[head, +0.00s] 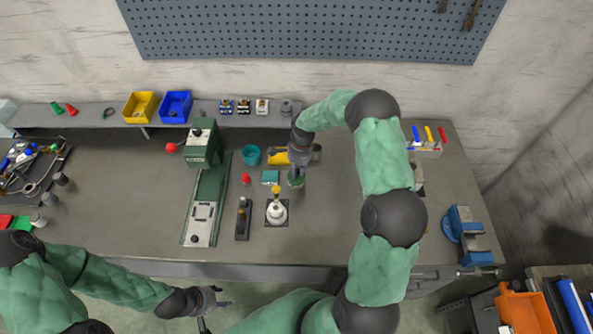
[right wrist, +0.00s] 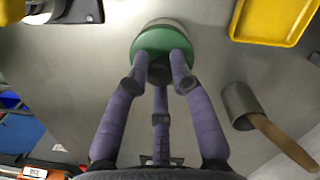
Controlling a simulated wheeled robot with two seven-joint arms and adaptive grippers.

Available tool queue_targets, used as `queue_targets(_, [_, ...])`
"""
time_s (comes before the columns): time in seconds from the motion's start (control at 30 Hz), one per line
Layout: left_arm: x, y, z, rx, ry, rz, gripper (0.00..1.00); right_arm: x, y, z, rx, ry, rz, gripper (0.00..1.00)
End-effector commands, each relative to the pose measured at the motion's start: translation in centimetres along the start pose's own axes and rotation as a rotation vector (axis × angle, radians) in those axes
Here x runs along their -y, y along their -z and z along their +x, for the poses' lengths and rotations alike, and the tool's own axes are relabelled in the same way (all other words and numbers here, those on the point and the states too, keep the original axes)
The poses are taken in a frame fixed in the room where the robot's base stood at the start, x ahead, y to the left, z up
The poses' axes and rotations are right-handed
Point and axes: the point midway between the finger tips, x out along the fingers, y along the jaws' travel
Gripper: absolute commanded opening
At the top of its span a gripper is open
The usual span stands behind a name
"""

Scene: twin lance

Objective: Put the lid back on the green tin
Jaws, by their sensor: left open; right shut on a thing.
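My right gripper (head: 296,172) points down over the middle of the bench. It is shut on a round green lid (right wrist: 150,42); in the right wrist view the fingers (right wrist: 160,72) close at the lid's near side. A pale round rim (right wrist: 165,22) shows just past the lid; I cannot tell whether the lid rests on it. The head view shows only a small green part (head: 296,182) under the gripper. An open teal-green round container (head: 251,155) stands to its left. My left gripper (head: 212,302) is open and empty, in front of the bench's front edge.
A green press (head: 204,150) stands left of centre. A blue vise (head: 466,226) is at the right.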

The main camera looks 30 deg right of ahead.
Motion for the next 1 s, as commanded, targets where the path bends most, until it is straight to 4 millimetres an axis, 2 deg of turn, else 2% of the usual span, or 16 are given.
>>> queue_targets(0.4, [0.03, 0.0, 0.09, 0.0, 0.0, 0.0, 0.47, 0.02, 0.0, -0.01, 0.0, 0.001, 0.0, 0.0])
queue_targets(0.43, [0.03, 0.0, 0.09, 0.0, 0.0, 0.0, 0.47, 0.02, 0.0, -0.01, 0.0, 0.0, 0.0, 0.26])
queue_targets(0.5, [0.03, 0.0, 0.09, 0.0, 0.0, 0.0, 0.47, 0.02, 0.0, -0.01, 0.0, 0.001, 0.0, 0.46])
queue_targets(0.53, [0.03, 0.01, 0.09, 0.0, 0.0, 0.0, 0.47, 0.02, 0.0, -0.01, 0.0, 0.0, 0.0, 0.51])
queue_targets(0.77, [0.03, 0.0, 0.09, 0.0, 0.0, 0.0, 0.47, 0.02, 0.0, 0.0, 0.0, 0.0, 0.0, 0.51])
queue_targets(0.87, [0.03, 0.0, 0.09, 0.0, 0.0, 0.0, 0.47, 0.01, -0.01, 0.01, 0.0, 0.0, 0.0, 0.74])
queue_targets(1.0, [0.03, 0.0, 0.09, 0.0, 0.0, 0.0, 0.47, 0.01, 0.0, 0.01, 0.0, 0.0, 0.0, 0.74])
